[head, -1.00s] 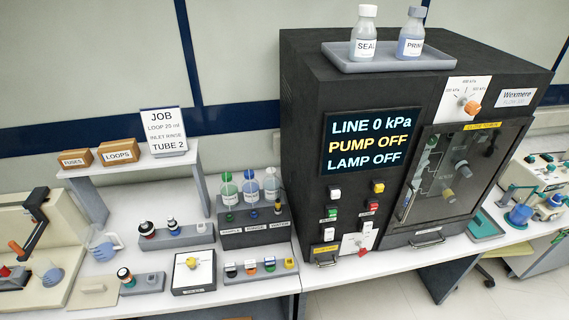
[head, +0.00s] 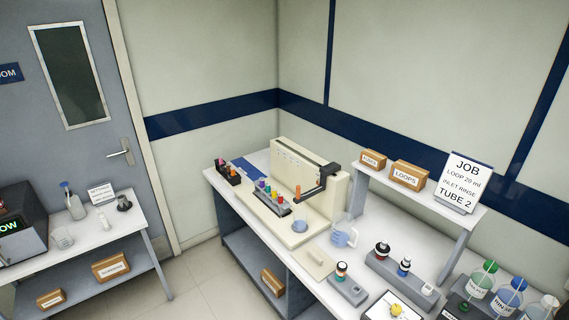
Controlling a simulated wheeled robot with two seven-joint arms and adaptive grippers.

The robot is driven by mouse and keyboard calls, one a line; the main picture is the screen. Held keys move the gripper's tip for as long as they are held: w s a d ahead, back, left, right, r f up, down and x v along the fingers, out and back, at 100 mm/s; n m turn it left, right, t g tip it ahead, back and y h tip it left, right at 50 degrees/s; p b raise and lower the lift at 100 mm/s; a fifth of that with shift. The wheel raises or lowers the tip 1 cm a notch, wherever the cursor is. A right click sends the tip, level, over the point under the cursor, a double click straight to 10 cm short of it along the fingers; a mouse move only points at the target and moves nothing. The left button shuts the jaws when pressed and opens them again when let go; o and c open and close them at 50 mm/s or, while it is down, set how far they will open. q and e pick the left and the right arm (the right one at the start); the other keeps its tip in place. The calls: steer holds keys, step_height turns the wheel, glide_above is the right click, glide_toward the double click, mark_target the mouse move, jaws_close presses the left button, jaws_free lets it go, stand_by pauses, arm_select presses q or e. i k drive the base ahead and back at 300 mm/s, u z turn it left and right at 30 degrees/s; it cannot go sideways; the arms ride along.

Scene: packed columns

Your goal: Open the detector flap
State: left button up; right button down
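I cannot make out a detector flap in the head view. Neither of my grippers is in view. A cream machine (head: 322,200) with a dark arm and an orange tip stands on the white bench. A row of coloured-capped tubes (head: 270,197) is in front of it. A cream block with a small raised part (head: 318,262) lies nearer on the bench.
A glass beaker (head: 344,236), a grey holder with dark knobs (head: 396,270) and capped bottles (head: 485,279) stand along the bench. A shelf carries boxes (head: 408,176) and a JOB sign (head: 464,183). A side table (head: 95,233) stands by the grey door (head: 75,110). Floor (head: 205,275) between is clear.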

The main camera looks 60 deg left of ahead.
mark_target(15, 247)
steer(key=u, duration=3.8)
